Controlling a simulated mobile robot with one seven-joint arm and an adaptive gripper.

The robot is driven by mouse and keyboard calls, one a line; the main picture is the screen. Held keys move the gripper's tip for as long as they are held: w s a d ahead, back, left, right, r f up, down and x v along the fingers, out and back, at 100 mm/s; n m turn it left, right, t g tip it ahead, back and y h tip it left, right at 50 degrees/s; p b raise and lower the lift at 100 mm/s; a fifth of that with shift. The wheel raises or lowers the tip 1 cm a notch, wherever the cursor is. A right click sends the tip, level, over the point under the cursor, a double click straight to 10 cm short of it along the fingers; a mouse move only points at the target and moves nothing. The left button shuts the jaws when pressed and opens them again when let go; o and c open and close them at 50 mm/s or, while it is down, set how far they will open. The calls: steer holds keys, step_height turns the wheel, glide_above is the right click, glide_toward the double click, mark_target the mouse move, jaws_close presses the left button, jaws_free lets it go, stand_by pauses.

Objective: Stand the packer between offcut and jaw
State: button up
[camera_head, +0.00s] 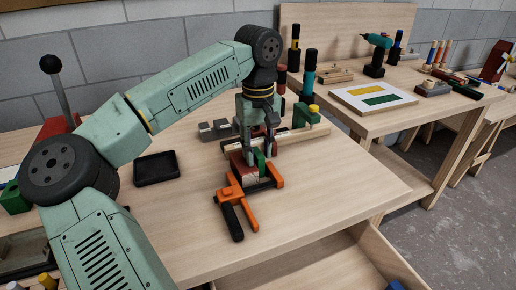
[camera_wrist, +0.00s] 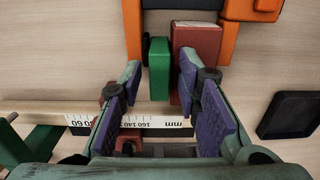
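The orange clamp (camera_head: 232,192) lies on the bench; its frame also shows at the top of the wrist view (camera_wrist: 236,32). A dark red block, which looks like the offcut (camera_wrist: 197,42), sits inside the frame, on the right. A green block, which looks like the packer (camera_wrist: 159,68), stands beside it on the left, with a gap to the clamp's left arm (camera_wrist: 132,28). My gripper (camera_wrist: 160,76) is open, with one finger left of the green block and the other in front of the red block. Neither finger clearly touches. Block contact with the bench is hidden.
A pale batten (camera_head: 303,137) and a millimetre scale (camera_wrist: 150,122) lie close under my gripper. A black tray (camera_head: 157,168) lies to the left. Grey blocks (camera_head: 215,129) and upright dark-handled tools (camera_head: 308,75) stand behind. The bench's right front is clear.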

mark_target(258, 153)
steer(key=shift+r, duration=0.1)
step_height(258, 153, up, 12)
steer(key=shift+r, duration=0.1)
stand_by(0.6)
stand_by(0.4)
